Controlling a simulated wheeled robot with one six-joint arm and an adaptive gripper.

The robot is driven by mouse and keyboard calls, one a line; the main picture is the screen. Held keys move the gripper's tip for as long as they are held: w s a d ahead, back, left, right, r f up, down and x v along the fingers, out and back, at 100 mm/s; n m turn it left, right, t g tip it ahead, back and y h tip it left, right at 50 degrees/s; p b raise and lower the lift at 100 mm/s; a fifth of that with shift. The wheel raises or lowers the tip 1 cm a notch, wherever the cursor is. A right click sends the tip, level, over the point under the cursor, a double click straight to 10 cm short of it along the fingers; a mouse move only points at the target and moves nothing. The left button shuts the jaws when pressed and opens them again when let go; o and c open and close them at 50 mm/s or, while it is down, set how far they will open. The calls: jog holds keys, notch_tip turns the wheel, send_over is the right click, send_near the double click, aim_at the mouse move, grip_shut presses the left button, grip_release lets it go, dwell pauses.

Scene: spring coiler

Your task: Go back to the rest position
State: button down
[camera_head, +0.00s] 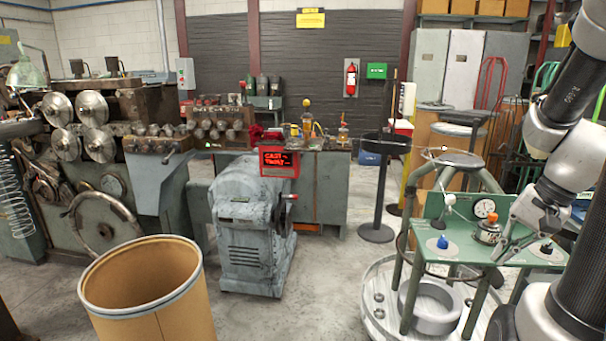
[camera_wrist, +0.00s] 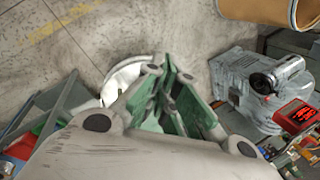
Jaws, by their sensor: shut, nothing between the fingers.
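My gripper (camera_head: 499,257) is at the right of the head view, pointing down and left over the green bench (camera_head: 530,257). It also shows in the wrist view (camera_wrist: 158,72), where its fingers are closed together with nothing between them. In the head view a round unit with an orange knob (camera_head: 487,230) stands just left of the fingers; I cannot tell whether they touch. A blue knob on a pale base (camera_head: 442,242) and a dark knob on a pale base (camera_head: 546,248) sit on the same bench top.
A white-faced gauge (camera_head: 485,208) is mounted on the bench's upright panel. A grey motor housing (camera_head: 250,228), a red display (camera_head: 279,161) and an open brown drum (camera_head: 150,290) stand to the left. Bare floor (camera_head: 330,280) lies between the housing and the bench.

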jog(key=s+a+r+n+t+h, duration=0.2)
jog(key=s+a+r+n, duration=0.3)
jog(key=a+r+n, duration=0.4)
jog(key=shift+s+a+r+n+h, duration=0.15)
jog(key=shift+s+r+n+h, duration=0.15)
jog(key=shift+r+n+h, duration=0.4)
jog(key=shift+f, duration=0.1)
